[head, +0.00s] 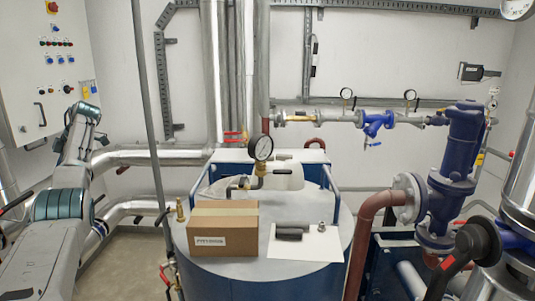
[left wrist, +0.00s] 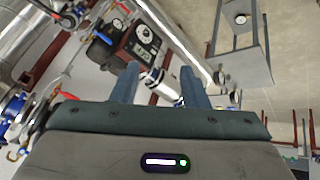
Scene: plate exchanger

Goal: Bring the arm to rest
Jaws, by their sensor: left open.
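My left arm (head: 60,200) comes in from the left in the head view and reaches up beside the control cabinet. Its gripper cannot be made out there. In the left wrist view my left gripper (left wrist: 160,78) is open, with two blue-grey fingers apart and nothing held between them. Pipes and a dark meter box (left wrist: 135,42) show beyond the fingers. My right gripper is in neither view.
A cardboard box (head: 223,228), a white sheet (head: 310,245) and dark cylindrical pieces (head: 291,231) lie on the round tank top (head: 215,268). A grey control cabinet (head: 40,75) stands left. A thin vertical pipe (head: 148,110) rises near my arm. Blue pump piping (head: 460,150) stands right.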

